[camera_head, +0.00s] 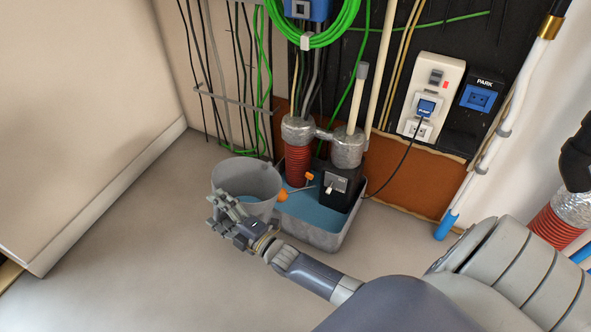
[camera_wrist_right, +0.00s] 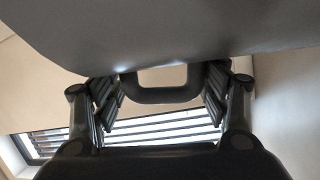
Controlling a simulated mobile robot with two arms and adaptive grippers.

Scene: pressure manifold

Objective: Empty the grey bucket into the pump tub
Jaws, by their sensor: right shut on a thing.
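The grey bucket (camera_head: 228,178) stands just left of the pump tub, with its rim up and some blue water visible inside. The grey pump tub (camera_head: 312,235) holds blue water and the black pump box (camera_head: 337,189). My right gripper (camera_head: 224,209) is at the bucket's near side. In the right wrist view, a grey handle (camera_wrist_right: 163,97) lies between the fingers, below the bucket's grey surface (camera_wrist_right: 180,30). The gripper is shut on this handle. The bucket's base is partly hidden behind my gripper, so I cannot tell if it touches the floor. My left gripper is out of view.
An orange float ball (camera_head: 282,195) sits at the tub's left rim. A red corrugated hose (camera_head: 298,165) and metal pipes rise from the tub. A black cable runs from the pump to the wall socket (camera_head: 426,108). The floor at left is clear.

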